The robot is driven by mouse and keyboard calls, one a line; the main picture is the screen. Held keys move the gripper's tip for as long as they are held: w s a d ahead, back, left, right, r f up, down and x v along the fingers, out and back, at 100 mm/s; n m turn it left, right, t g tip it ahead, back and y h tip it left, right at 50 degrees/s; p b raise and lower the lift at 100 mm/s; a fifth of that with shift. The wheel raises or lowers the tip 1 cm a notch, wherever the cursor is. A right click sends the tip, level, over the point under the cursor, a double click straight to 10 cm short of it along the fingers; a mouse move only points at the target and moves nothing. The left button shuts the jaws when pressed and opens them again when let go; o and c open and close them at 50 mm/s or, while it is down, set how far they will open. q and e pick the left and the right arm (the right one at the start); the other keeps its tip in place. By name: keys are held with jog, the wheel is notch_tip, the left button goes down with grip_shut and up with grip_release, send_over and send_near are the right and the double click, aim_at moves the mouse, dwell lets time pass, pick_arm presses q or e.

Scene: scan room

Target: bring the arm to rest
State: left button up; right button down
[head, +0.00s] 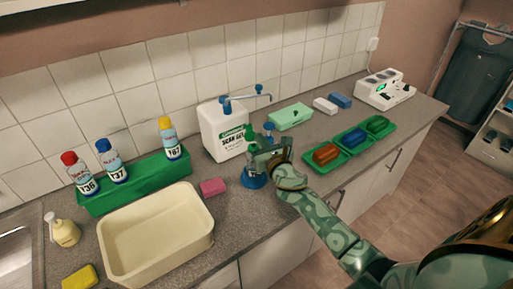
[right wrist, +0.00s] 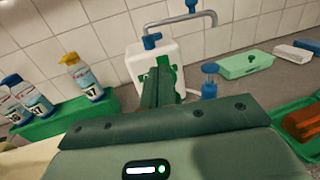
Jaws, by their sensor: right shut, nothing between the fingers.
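My right arm comes in from the lower right in the head view. Its right gripper (head: 251,138) is over the counter in front of the white scan gel canister (head: 226,134). In the right wrist view the green fingers (right wrist: 160,82) are together with nothing between them, and they cover part of the canister (right wrist: 143,62). I cannot tell whether they touch it. A blue object (head: 254,181) is partly hidden below the gripper in the head view. A small blue pump bottle (right wrist: 209,84) stands right of the fingers in the right wrist view. My left gripper is not in view.
A green rack (head: 135,185) holds three labelled bottles left of the canister. A cream basin (head: 155,262) and pink sponge (head: 212,187) are in front. Green trays (head: 341,152) with coloured items line the counter's front edge, right of my gripper. A white device (head: 385,90) is farther right.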

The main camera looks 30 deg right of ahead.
dwell(0.4)
jog(key=s+a+f+m+g+h, duration=0.1)
jog(key=s+a+f+m+g, duration=0.35)
jog(key=s+m, duration=1)
jog(key=s+f+m+g+h, duration=0.1)
jog(key=s+m+g, duration=0.6)
jog(key=s+m, duration=0.75)
jog(key=s+a+f+n+g+y+b, duration=0.1)
jog(key=s+a+f+b, duration=0.15)
jog(key=f, duration=1.35)
jog(key=s+a+f+g+y+b, duration=0.1)
jog(key=s+a+f+y+b, duration=0.2)
jog(key=f, duration=1.3)
jog(key=s+d+f+m+g+b, duration=0.1)
jog(key=s+f+m+g+b, duration=0.2)
jog(key=s+f, duration=1.7)
jog(key=b, duration=0.3)
jog(key=shift+d+f, duration=0.25)
jog(key=shift+f, duration=0.1)
jog(key=shift+g, duration=0.25)
